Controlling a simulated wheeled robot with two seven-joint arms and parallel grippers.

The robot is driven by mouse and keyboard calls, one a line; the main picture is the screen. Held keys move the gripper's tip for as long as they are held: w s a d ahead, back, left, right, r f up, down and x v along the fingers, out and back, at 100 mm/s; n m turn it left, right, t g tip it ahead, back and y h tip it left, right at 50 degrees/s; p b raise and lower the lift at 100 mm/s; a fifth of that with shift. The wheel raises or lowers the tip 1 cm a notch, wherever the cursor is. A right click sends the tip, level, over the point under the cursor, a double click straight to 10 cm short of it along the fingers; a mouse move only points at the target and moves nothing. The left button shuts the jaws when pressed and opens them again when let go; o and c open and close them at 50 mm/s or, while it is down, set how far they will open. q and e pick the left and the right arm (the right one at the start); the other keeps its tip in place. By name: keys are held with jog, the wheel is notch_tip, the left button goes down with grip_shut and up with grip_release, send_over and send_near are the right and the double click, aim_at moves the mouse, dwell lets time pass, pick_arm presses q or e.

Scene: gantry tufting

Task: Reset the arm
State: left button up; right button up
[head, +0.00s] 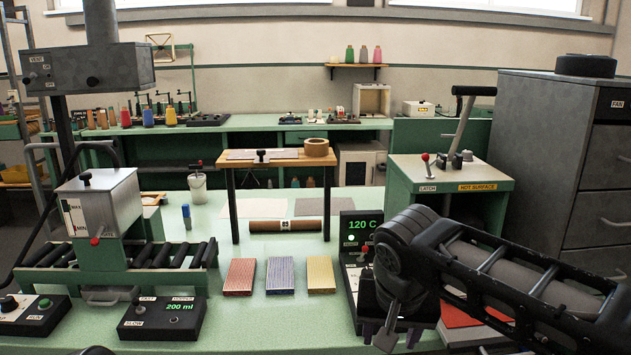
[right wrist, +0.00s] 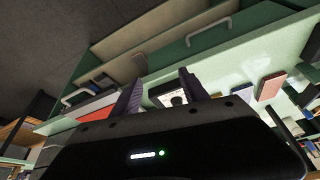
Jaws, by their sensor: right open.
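My right arm comes in from the right in the head view, bent over the front right of the green bench (head: 330,337). My right gripper (head: 390,336) hangs down at its end, in front of the black temperature unit (head: 362,228) that reads 120 C. In the right wrist view the two purple-grey fingers of my right gripper (right wrist: 161,80) stand apart with nothing between them. My forearm covers part of the bench and of a red flat piece (head: 458,316). My left gripper is not seen.
Three coloured blocks, red (head: 239,277), blue (head: 280,275) and yellow (head: 321,274), lie left of the gripper. A small wooden table (head: 236,166) stands behind them over a brown roll (head: 286,225). A lever station (head: 450,172) is behind my arm. A roller machine (head: 120,255) is left.

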jog(key=s+a+f+n+g+y+p, duration=0.1)
jog(key=a+f, duration=0.1)
jog(key=f, duration=0.8)
jog(key=s+a+f+g+y+p, duration=0.1)
jog(key=a+f, duration=0.1)
jog(key=f, duration=0.7)
jog(key=s+a+f+n+g+y, duration=0.1)
jog(key=a+f+y, duration=0.1)
jog(key=f, duration=0.8)
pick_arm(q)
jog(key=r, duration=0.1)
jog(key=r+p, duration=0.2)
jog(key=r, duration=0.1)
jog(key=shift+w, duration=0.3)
pick_arm(e)
jog(key=s+d+f+m, duration=0.1)
jog(key=s+f, duration=1.4)
jog(key=s, duration=0.1)
jog(key=shift+s+d+f+m+g+y, duration=0.2)
jog(key=shift+s+m+g+y, duration=0.1)
jog(key=shift+s+m+y, duration=0.1)
